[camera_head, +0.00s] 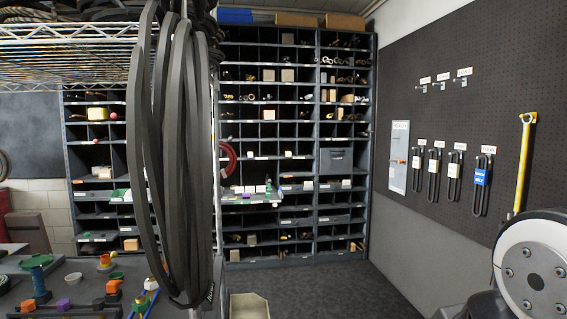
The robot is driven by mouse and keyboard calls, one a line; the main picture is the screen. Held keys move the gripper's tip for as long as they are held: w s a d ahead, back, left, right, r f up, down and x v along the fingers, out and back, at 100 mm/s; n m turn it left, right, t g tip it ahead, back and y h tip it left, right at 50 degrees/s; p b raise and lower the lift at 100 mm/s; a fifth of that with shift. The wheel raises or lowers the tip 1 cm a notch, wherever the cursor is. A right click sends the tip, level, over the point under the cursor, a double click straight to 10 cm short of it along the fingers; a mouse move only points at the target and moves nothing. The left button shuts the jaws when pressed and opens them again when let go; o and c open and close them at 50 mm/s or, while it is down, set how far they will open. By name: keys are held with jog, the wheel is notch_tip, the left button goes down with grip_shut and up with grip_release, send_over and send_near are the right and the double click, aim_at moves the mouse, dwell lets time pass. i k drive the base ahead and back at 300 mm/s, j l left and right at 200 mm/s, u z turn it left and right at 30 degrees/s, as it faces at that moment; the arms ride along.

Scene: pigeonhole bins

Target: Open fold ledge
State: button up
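Tall grey pigeonhole bins (294,184) stand against the back wall. A grey panel (336,159) closes one opening in the right-hand column; it may be a fold ledge, but I cannot tell for sure. Lower and to its left, a shelf (250,199) with small items on it seems to stick out from the bins. A white and dark round link of my arm (534,277) shows at the lower right. My gripper is not in view.
Dark belts (172,150) hang from a wire rack (70,55) and hide part of the bins. A table (90,272) with small coloured parts is at lower left. A pegboard (455,130) holds padlocks on the right. Carpet (340,285) before the bins is mostly clear; a pale bin (249,306) stands low.

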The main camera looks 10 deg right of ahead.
aim_at(333, 161)
jog(key=i+l+z, duration=0.1)
jog(key=i+z, duration=0.25)
jog(key=i, duration=0.55)
jog(key=i+z, duration=0.1)
jog(key=i, duration=3.85)
jog(key=i+j+z, duration=0.1)
jog(key=i+z, duration=0.3)
jog(key=i, duration=0.2)
jog(key=i+j+z, duration=0.35)
jog(key=i, duration=0.25)
jog(key=i+j+z, duration=0.4)
jog(key=i, duration=0.15)
